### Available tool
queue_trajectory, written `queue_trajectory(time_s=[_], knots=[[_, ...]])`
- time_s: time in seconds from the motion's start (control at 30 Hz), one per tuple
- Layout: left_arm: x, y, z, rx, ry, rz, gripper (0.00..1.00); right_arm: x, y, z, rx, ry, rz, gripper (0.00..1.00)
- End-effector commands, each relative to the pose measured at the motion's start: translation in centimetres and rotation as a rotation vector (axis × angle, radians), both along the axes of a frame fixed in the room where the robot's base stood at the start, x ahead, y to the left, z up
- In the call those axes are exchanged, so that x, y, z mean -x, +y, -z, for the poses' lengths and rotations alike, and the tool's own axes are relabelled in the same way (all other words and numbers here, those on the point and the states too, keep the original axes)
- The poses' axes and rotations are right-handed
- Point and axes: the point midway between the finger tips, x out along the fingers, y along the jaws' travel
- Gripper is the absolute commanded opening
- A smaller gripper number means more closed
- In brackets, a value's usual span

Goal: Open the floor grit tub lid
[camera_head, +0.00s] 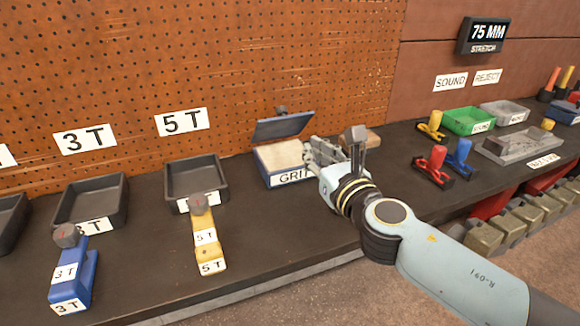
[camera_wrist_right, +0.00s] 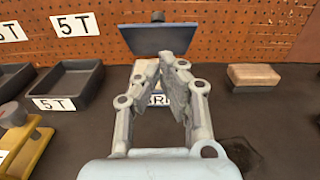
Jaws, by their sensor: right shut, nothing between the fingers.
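The grit tub (camera_head: 283,165) is a small blue box labelled GRIT on the dark bench, filled with pale grit. Its blue lid (camera_head: 281,127) stands tilted up at the back, with a dark knob (camera_head: 281,110) on it. The raised lid also shows in the right wrist view (camera_wrist_right: 158,39). My right gripper (camera_head: 308,150) is beside the tub's right edge in the head view, its fingers shut and empty. In the right wrist view its fingers (camera_wrist_right: 173,62) cover most of the tub. I cannot tell whether they touch it. My left gripper is not in view.
A dark 5T tray (camera_head: 197,172) stands left of the tub, with a yellow 5T tool (camera_head: 207,240) before it. A tan block (camera_wrist_right: 254,76) lies to the right. Green (camera_head: 468,121) and grey trays stand farther right. The bench front between the yellow tool and my arm is clear.

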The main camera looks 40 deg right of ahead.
Motion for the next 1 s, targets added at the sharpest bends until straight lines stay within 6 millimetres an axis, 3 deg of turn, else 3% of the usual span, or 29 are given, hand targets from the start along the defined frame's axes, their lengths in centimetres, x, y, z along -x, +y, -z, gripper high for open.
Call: queue_trajectory(time_s=[0.03, 0.1, 0.27, 0.47, 0.77, 1.0], knots=[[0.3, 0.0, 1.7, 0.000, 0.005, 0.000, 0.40, 0.7, 0.3, 2.3, -0.019, 0.012, 0.002, 0.00], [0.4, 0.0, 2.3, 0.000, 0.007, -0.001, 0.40, 1.3, 0.5, 3.6, -0.026, 0.027, 0.003, 0.00], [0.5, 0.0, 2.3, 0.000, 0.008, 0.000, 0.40, 1.2, 0.5, 4.3, -0.028, 0.039, 0.002, 0.00], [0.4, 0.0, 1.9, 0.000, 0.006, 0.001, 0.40, -1.9, -0.2, 4.2, -0.026, 0.036, 0.002, 0.00], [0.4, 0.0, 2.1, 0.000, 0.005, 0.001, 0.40, -8.1, -1.7, 4.8, -0.026, 0.037, 0.002, 0.00], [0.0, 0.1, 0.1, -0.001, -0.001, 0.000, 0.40, -10.5, -2.3, 2.4, -0.027, 0.038, 0.002, 0.00]])
